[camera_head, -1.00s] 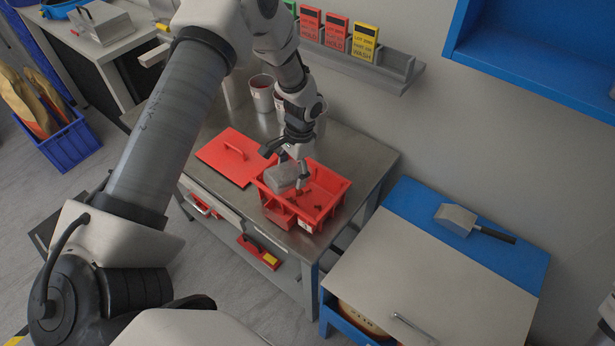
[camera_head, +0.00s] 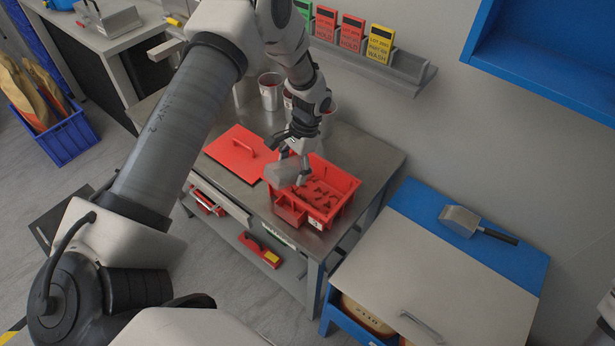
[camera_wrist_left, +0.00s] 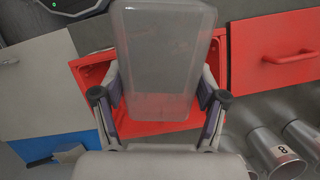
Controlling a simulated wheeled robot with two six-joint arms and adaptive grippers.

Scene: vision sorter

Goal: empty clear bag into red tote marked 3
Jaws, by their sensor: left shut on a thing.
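My left gripper (camera_head: 301,158) is shut on the clear bag (camera_head: 281,174) and holds it tilted over the left part of the red tote (camera_head: 347,184). Several small dark red pieces (camera_head: 320,193) lie in the tote. In the left wrist view the translucent bag (camera_wrist_left: 165,50) is between the two fingers (camera_wrist_left: 160,95), above the tote's red rim (camera_wrist_left: 92,72). A little reddish content seems to show through the bag.
The red lid (camera_head: 240,155) lies flat on the steel table (camera_head: 368,150), left of the tote. Metal cups (camera_head: 270,92) stand behind. A blue-edged cabinet with a metal scoop (camera_head: 460,220) stands to the right. A card rack (camera_head: 385,70) is on the wall.

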